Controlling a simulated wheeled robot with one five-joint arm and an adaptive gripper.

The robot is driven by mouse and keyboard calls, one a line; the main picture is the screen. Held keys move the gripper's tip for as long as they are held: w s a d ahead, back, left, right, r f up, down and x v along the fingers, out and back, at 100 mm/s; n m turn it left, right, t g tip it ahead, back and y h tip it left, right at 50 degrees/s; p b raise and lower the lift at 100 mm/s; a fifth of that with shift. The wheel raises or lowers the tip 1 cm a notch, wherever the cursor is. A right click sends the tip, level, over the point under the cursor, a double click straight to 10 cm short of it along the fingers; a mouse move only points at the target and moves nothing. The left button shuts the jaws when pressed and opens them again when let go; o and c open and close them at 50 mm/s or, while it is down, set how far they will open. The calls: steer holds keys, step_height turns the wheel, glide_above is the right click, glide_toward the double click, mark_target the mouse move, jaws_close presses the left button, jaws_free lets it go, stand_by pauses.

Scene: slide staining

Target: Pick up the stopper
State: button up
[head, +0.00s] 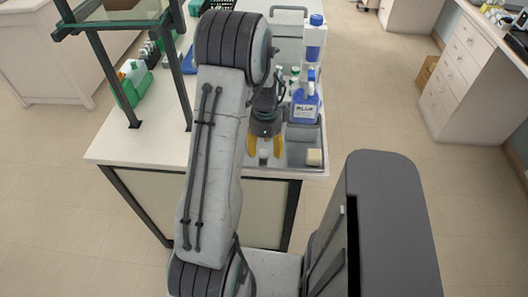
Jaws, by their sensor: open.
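My gripper (264,147) points down over the near edge of the bench top, with its two yellow fingers apart. A small pale object (263,155) shows between and just below the fingertips; it may be the stopper, but it is too small to be sure. I cannot tell whether the fingers touch it. A cream block (314,157) lies to the right of the gripper at the tray's front corner. My arm hides part of the bench left of the gripper.
A blue-capped bottle (314,38) stands farther back. Green-and-white containers (133,82) and a dark-framed shelf (97,62) are at left. Floor right of the bench is clear.

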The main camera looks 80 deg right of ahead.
steer(key=shift+f, duration=1.4)
steer(key=shift+o, duration=0.2)
steer(key=c, duration=0.8)
